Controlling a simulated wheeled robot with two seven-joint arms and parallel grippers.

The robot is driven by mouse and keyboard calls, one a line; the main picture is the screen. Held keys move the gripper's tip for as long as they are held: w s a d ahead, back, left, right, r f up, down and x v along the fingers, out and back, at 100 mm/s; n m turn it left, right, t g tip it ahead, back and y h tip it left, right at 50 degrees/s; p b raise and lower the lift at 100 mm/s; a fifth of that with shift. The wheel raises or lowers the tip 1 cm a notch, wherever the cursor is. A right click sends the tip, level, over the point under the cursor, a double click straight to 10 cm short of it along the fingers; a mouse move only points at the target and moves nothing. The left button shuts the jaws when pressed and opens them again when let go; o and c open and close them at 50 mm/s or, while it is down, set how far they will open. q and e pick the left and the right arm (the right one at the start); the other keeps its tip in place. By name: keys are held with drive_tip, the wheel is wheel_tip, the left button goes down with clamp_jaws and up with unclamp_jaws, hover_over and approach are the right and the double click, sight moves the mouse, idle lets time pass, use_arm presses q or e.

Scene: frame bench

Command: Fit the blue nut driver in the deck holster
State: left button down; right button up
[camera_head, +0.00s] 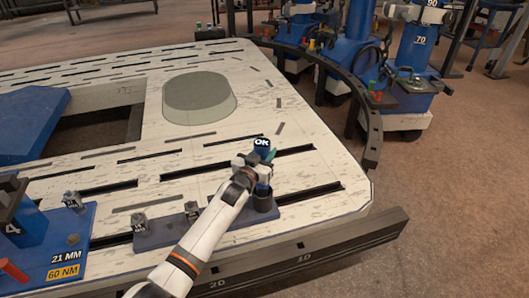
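One arm reaches in from the lower left, and I take it as my left. Its gripper (258,167) is over the deck, at a blue upright piece with an OK label (262,142). A dark round cup (263,200), which looks like the deck holster, stands right below the gripper on a blue base (253,217). A small green piece (271,155) shows beside the fingers. Blue shows at the fingers, but I cannot tell whether it is the nut driver or part of the stand. The fingertips are too small to read. My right gripper is not in view.
The white slotted deck (310,150) has a raised grey-green disc (198,92). Small metal fixtures (141,224) stand left of the arm. A blue holder marked 21 MM, 60 NM (68,245) is at the lower left. A dark rail (350,232) runs along the front edge.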

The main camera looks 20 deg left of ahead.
use_arm(q)
drive_tip(key=shift+f+b, duration=0.55)
drive_tip(key=shift+f, duration=0.2)
use_arm(e)
drive_tip(key=shift+s+r, duration=0.2)
use_arm(q)
drive_tip(key=shift+f+b, duration=0.75)
drive_tip(key=shift+f, duration=0.3)
use_arm(e)
drive_tip(key=shift+w+a+f+t, duration=0.1)
drive_tip(key=shift+w+a+t, duration=0.1)
drive_tip(key=shift+w+t, duration=0.45)
drive_tip(key=shift+w+a+f+t, duration=0.1)
drive_tip(key=shift+w+a+t, duration=0.2)
drive_tip(key=shift+w, duration=0.6)
use_arm(q)
drive_tip(key=shift+f+b, duration=0.35)
drive_tip(key=shift+f, duration=0.15)
use_arm(e)
drive_tip(key=shift+w+a+r+t+y, duration=0.2)
drive_tip(key=shift+w+t, duration=0.15)
drive_tip(key=shift+w, duration=0.15)
drive_tip(key=shift+w+a+r+t+y, duration=0.1)
drive_tip(key=shift+w+r+t+y, duration=0.1)
drive_tip(key=shift+w+t, duration=0.25)
drive_tip(key=shift+w+a+r+t+y, duration=0.1)
drive_tip(key=shift+w+r+t, duration=0.15)
drive_tip(key=shift+w, duration=0.3)
